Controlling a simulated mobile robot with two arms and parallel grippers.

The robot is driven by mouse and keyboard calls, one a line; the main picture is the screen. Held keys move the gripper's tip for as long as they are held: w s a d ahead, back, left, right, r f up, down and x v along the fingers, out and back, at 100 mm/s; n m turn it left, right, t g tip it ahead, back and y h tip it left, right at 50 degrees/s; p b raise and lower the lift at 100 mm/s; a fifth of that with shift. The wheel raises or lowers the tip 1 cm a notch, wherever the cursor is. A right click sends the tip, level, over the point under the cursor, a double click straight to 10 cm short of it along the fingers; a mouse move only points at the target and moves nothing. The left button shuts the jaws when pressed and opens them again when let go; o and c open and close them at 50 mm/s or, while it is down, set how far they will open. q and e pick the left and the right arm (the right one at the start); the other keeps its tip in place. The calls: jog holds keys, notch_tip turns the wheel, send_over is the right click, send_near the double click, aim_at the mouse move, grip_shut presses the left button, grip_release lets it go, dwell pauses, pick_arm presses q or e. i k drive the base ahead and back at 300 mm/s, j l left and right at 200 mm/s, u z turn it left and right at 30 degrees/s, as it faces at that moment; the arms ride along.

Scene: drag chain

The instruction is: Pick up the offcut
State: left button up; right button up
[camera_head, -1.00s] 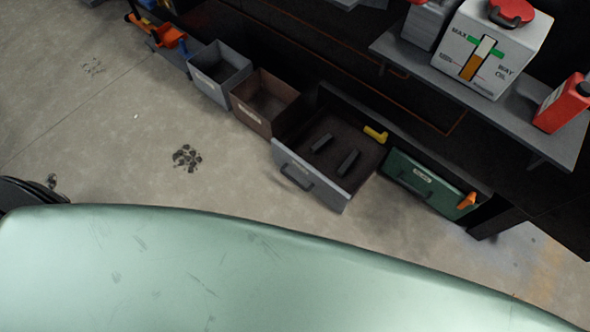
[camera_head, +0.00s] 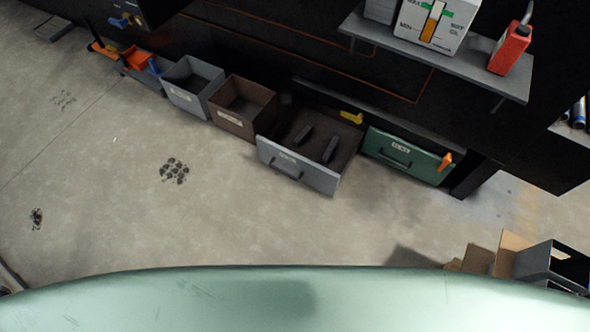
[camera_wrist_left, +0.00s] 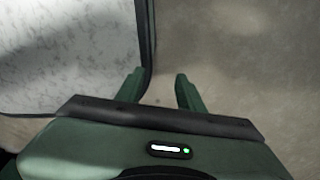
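No piece can be told for certain as the offcut. Two short dark pieces, one on the left (camera_head: 303,135) and one on the right (camera_head: 330,150), lie apart inside an open grey-fronted drawer (camera_head: 297,172) in the head view. They are too small to identify surely. My left gripper (camera_wrist_left: 158,90) shows only in the left wrist view. Its two green fingers are apart, with nothing between them, above bare concrete floor. Neither gripper shows in the head view, and my right gripper is in no view.
A yellow item (camera_head: 351,117) lies at the drawer's back. Brown (camera_head: 241,107) and grey (camera_head: 192,85) bins stand left, a green drawer (camera_head: 410,157) right. A shelf (camera_head: 440,58) overhangs. Cardboard (camera_head: 507,250) and a dark crate (camera_head: 555,266) stand lower right. A speckled panel (camera_wrist_left: 60,50) is beside my left gripper.

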aim_at(307, 130)
jog(key=z, duration=0.6)
jog(key=i+j+z, duration=0.2)
jog(key=j+z, duration=0.25)
jog(key=i+j+z, duration=0.1)
jog(key=j+z, duration=0.15)
jog(key=z, duration=0.2)
jog(key=j+z, duration=0.45)
jog(key=i, duration=0.05)
